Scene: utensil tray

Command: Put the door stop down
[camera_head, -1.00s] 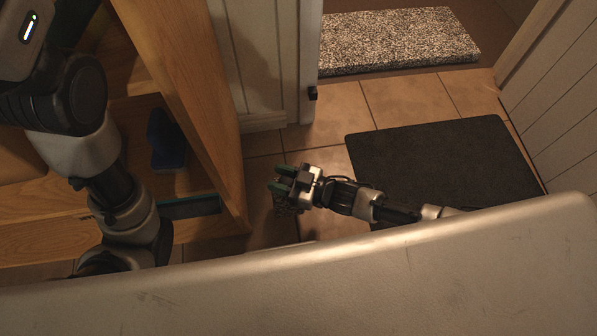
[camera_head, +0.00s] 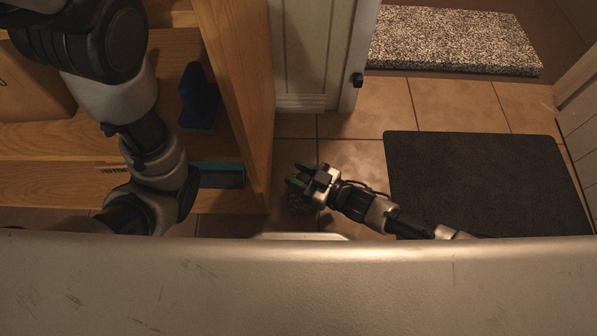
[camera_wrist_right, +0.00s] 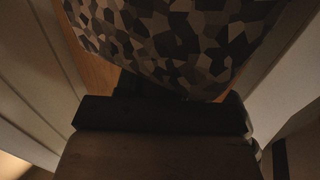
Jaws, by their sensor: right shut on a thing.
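The door stop (camera_wrist_right: 185,40) fills the upper part of the right wrist view as a rounded thing with a grey, black and cream mosaic pattern. My right gripper (camera_head: 294,177) is shut on it. In the head view only a small dark patterned part of the door stop (camera_head: 298,202) shows below the fingers. The gripper is over the tiled floor, between the wooden shelf unit and the dark mat. I cannot tell whether the door stop touches the floor. My left arm comes in from the left in front of the shelves, and its gripper is out of view.
The wooden shelf unit (camera_head: 236,90) stands left of the right gripper, holding a dark blue object (camera_head: 198,97) and a teal-edged item (camera_head: 217,175). A white door (camera_head: 318,50) is behind. Bare tiles (camera_head: 345,150) lie between.

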